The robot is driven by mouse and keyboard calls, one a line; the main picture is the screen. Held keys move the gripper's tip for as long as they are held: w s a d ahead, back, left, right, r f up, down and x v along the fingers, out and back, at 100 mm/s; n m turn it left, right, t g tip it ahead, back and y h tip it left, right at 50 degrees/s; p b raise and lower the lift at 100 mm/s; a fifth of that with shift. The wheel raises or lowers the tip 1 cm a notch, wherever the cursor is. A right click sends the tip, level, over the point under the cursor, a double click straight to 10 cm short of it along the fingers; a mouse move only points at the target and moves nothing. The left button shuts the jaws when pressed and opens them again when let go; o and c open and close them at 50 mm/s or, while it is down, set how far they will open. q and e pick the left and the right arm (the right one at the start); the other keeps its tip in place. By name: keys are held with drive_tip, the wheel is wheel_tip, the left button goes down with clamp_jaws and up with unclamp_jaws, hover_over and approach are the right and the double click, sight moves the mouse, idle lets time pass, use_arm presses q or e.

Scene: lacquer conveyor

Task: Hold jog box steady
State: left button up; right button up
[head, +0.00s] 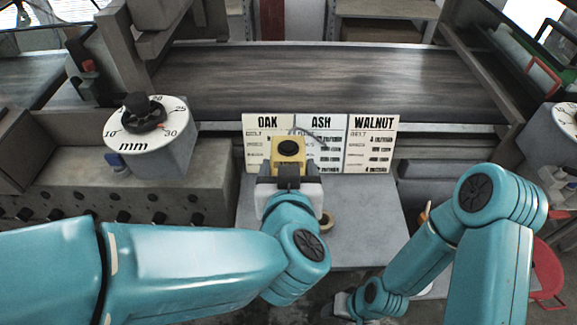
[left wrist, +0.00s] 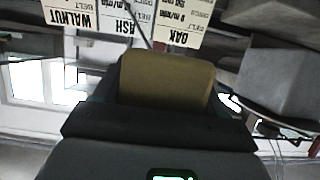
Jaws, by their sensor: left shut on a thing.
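The jog box is a small yellow box with a black round button on its face (head: 289,149). It is held up in front of the sign boards, and a thin cable shows near its top. My left gripper (head: 288,180) is shut on its lower part. In the left wrist view the jog box (left wrist: 166,78) shows as a dull yellow block between the dark jaws (left wrist: 160,120). My right gripper (head: 342,304) is low at the bottom of the head view, small and dark, and its jaws cannot be made out.
OAK, ASH and WALNUT boards (head: 320,124) stand behind the jog box, before the conveyor belt (head: 320,80). A white mm dial (head: 146,124) is at left. A grey table (head: 370,225) lies below, with a tan ring (head: 326,222) on it. A red stool (head: 548,270) is at right.

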use_arm(q)
drive_tip(key=shift+f+b, duration=4.2)
drive_tip(key=shift+f, duration=1.9)
drive_tip(key=shift+s+a+f+b, duration=0.1)
drive_tip(key=shift+s+f+b, duration=0.15)
drive_tip(key=shift+f+b, duration=0.85)
drive_tip(key=shift+s+f+b, duration=0.2)
drive_tip(key=shift+f+b, duration=0.7)
drive_tip(key=shift+f, duration=0.4)
use_arm(e)
wheel_tip(320, 180, down, 12)
drive_tip(key=shift+s+f, duration=0.15)
drive_tip(key=shift+s, duration=0.05)
use_arm(q)
drive_tip(key=shift+w, duration=0.1)
drive_tip(key=shift+w+f, duration=0.3)
drive_tip(key=shift+w, duration=0.05)
